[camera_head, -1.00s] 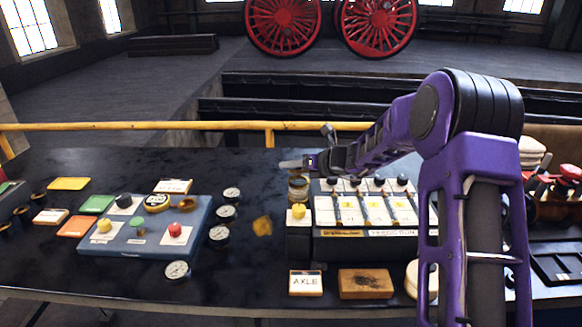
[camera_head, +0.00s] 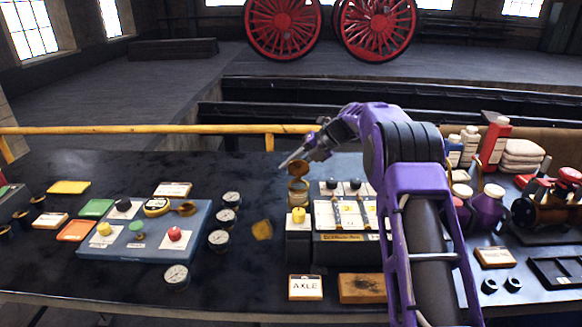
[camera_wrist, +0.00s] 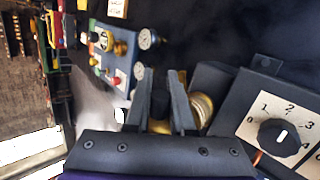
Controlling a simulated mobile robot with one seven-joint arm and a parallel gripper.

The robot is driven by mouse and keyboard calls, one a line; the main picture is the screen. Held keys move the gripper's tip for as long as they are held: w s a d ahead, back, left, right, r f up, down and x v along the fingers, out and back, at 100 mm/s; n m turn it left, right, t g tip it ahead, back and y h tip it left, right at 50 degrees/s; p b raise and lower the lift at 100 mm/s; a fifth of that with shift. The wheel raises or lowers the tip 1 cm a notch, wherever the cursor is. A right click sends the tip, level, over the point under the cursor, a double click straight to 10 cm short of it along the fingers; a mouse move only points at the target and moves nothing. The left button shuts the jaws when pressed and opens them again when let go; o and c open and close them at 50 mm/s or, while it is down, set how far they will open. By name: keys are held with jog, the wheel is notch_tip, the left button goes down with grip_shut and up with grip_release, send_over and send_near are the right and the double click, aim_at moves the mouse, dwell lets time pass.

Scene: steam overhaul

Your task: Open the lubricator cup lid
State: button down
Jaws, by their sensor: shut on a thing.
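The lubricator cup (camera_head: 298,186) is a small brass cup at the back left of the dark feed panel. Its round brass lid (camera_head: 298,168) stands raised above the cup's rim, tilted up at the back. My gripper (camera_head: 287,163) is at the lid, coming from behind and right. In the wrist view my gripper (camera_wrist: 160,82) has a dark knob (camera_wrist: 160,103) between its fingers, with brass of the lid beside it. The cup's brass rim (camera_wrist: 203,108) shows just right of the fingers, partly hidden. The gripper is shut on the lid's knob.
A blue panel (camera_head: 118,248) with coloured knobs lies to the left, with several round gauges (camera_head: 229,199) beside it. A yellow rail (camera_head: 200,129) runs behind the bench. Bottles (camera_head: 495,145) and white pads stand at the right. An axle card (camera_head: 305,288) lies in front.

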jog(key=shift+w+f+m+g, duration=0.1)
jog(key=shift+m+g, duration=0.2)
jog(key=shift+g, duration=0.1)
dwell(0.3)
jog(key=c, duration=0.8)
grip_release()
jog(key=shift+o, duration=0.2)
jog(key=v, duration=1.7)
jog(key=shift+d, duration=0.2)
